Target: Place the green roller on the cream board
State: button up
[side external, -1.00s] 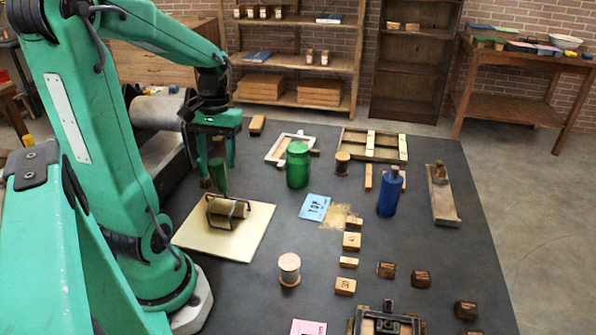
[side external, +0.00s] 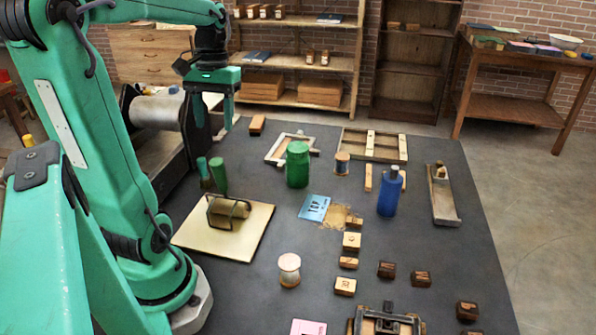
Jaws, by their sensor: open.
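The green roller (side external: 219,178) stands on the cream board (side external: 250,242), its green handle upright and its dark wire frame on the board's surface.
A slim green-topped object (side external: 204,170) stands close behind the roller's handle. A green jar (side external: 298,165) and a blue bottle (side external: 390,194) stand to the right. A dark machine (side external: 155,150) is behind the board.

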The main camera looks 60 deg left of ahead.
dwell(0.3)
jog(key=w+d+f+m+t+y, duration=0.1)
jog(key=d+m+t, duration=0.6)
jog(key=d, duration=1.1)
jog(key=shift+w+f+m, duration=0.15)
jog(key=shift+f+m, duration=0.2)
jog(key=shift+m, duration=0.65)
